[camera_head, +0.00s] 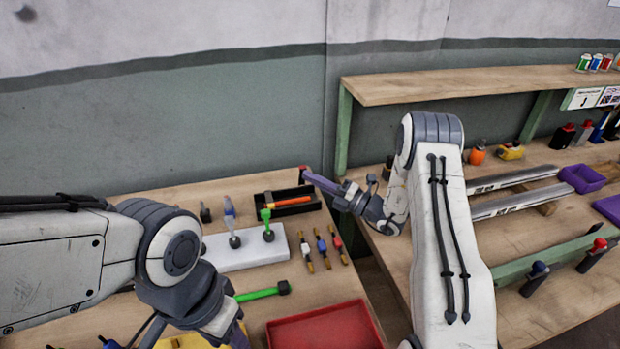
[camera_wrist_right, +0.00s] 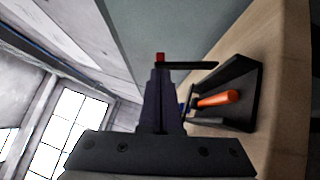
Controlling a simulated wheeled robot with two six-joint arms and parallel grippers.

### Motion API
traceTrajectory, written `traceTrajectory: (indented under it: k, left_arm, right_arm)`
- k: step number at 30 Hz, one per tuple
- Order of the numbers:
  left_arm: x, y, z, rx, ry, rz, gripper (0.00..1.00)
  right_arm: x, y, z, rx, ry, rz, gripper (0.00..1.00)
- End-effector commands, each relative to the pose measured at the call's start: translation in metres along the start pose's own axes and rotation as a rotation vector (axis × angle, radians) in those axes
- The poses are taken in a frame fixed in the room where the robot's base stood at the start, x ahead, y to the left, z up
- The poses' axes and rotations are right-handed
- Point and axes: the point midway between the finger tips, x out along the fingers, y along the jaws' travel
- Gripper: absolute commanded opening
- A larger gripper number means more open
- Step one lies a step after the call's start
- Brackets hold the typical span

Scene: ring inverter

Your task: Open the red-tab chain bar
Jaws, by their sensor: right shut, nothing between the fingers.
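A small red tab (camera_wrist_right: 160,57) shows just past my right fingertips in the right wrist view, with a thin black bar (camera_wrist_right: 192,66) running right from it. I take these as the red-tab bar. In the head view a small red spot (camera_head: 303,167) shows at the fingertips, by the back of the black tray; the bar is largely hidden there. My right gripper (camera_head: 309,177) is shut and empty, pointing left; it also shows in the wrist view (camera_wrist_right: 160,74). Whether it touches the tab, I cannot tell. My left gripper (camera_head: 240,338) is low, its fingertips cut off by the frame.
The black tray (camera_head: 262,201) holds an orange-handled tool (camera_head: 293,201). A white block (camera_head: 231,256) with upright tools and several small bars (camera_head: 323,248) lie in front. A red tray (camera_head: 322,330) is nearer. A shelf (camera_head: 450,84) overhangs the right bench; a gap separates the benches.

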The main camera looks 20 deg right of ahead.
Motion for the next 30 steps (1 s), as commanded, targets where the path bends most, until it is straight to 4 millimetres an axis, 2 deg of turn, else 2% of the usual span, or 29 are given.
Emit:
traceTrajectory:
  k: [4, 11, 18, 30]
  left_arm:
    - [-0.016, 0.001, -0.001, 0.0, 0.0, 0.0, 0.5]
    - [-0.037, 0.003, -0.002, 0.0, 0.0, 0.0, 0.5]
    - [-0.058, 0.004, -0.003, 0.0, 0.0, 0.0, 0.5]
    - [-0.061, 0.004, -0.003, 0.0, 0.0, 0.0, 0.5]
  right_arm:
    - [0.004, 0.007, 0.004, 0.059, 0.0, -0.061, 0.0]
    - [0.011, 0.011, 0.011, 0.062, 0.001, -0.063, 0.0]
    - [0.021, 0.014, 0.021, 0.185, 0.0, -0.189, 0.0]
    - [0.029, 0.009, 0.029, 0.222, 0.0, -0.223, 0.0]
